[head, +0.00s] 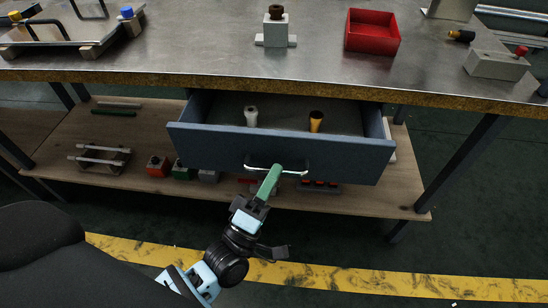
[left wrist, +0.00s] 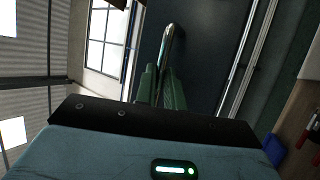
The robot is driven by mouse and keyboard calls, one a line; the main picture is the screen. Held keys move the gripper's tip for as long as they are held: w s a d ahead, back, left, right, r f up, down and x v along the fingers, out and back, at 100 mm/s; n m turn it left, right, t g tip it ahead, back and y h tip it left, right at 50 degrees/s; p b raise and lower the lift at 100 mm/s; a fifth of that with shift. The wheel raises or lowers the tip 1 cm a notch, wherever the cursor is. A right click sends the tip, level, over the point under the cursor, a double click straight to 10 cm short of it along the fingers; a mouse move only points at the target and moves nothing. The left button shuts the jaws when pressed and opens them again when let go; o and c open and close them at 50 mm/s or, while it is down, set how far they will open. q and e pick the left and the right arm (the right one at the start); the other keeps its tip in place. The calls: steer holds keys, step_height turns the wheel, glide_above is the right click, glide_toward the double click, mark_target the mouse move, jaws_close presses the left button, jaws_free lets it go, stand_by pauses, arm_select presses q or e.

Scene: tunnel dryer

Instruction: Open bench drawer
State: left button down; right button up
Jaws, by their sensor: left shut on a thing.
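The bench drawer (head: 220,148) is a blue-grey drawer under the metal bench top, and it stands pulled out with its inside showing. A pale piece (head: 251,116) and a yellow piece (head: 316,121) stand upright in it. Its bar handle (head: 291,172) runs across the drawer front. My left gripper (head: 272,172) has green fingers and is shut on this handle near its middle. In the left wrist view the handle (left wrist: 168,45) runs between the green fingers (left wrist: 160,88). My right gripper is not in view.
The bench top (head: 190,45) carries a red tray (head: 373,31), a grey block with a dark-topped post (head: 276,28) and a grey box with a red button (head: 497,65). A wooden lower shelf (head: 390,200) holds several small parts. A yellow floor line (head: 400,281) runs in front.

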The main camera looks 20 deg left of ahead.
arm_select(q)
steer(key=s+d+p, duration=0.1)
steer(key=s+d, duration=0.1)
steer(key=s, duration=0.7)
steer(key=s+d+p, duration=0.1)
steer(key=s+d, duration=0.2)
steer(key=s, duration=0.7)
steer(key=shift+d+p, duration=0.2)
steer(key=shift+p, duration=0.15)
steer(key=c, duration=1.5)
jaws_free()
steer(key=shift+w, duration=0.1)
steer(key=b+v, duration=0.1)
steer(key=v, duration=0.7)
